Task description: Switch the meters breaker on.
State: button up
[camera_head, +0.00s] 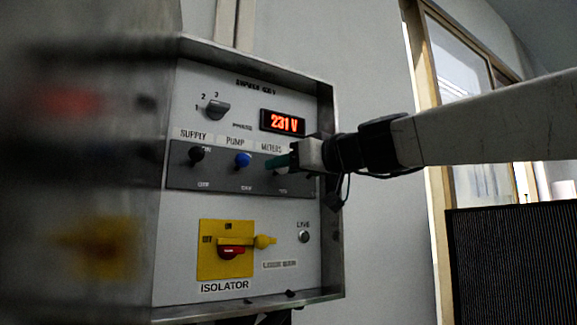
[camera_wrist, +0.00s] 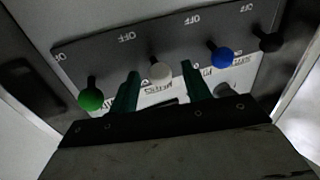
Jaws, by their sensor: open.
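The breaker panel (camera_head: 220,174) has toggles in a row under the labels SUPPLY, PUMP and METERS. The METERS label (camera_head: 271,147) is just above my gripper's tip in the head view. In the wrist view, the meters breaker's white knob (camera_wrist: 160,73) shows between my two green fingers, with the label partly hidden below it. My gripper (camera_head: 279,161) is open at the panel front; its fingers also show in the wrist view (camera_wrist: 163,88). The fingers flank the white knob, apart from it as far as I can see. I cannot tell the toggle's position for certain.
Beside the white knob are a blue pump knob (camera_wrist: 223,57), a black supply knob (camera_wrist: 268,42) and a green knob (camera_wrist: 91,98). A 231 V display (camera_head: 282,122), a selector (camera_head: 217,110) and a yellow isolator (camera_head: 225,249) share the box. A metal rim surrounds the face.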

jog(key=c, duration=1)
jog(key=shift+r, duration=0.1)
jog(key=shift+w+r+g+h, duration=0.1)
jog(key=shift+r+g+h, duration=0.15)
jog(key=shift+g+h, duration=0.35)
jog(key=o, duration=1)
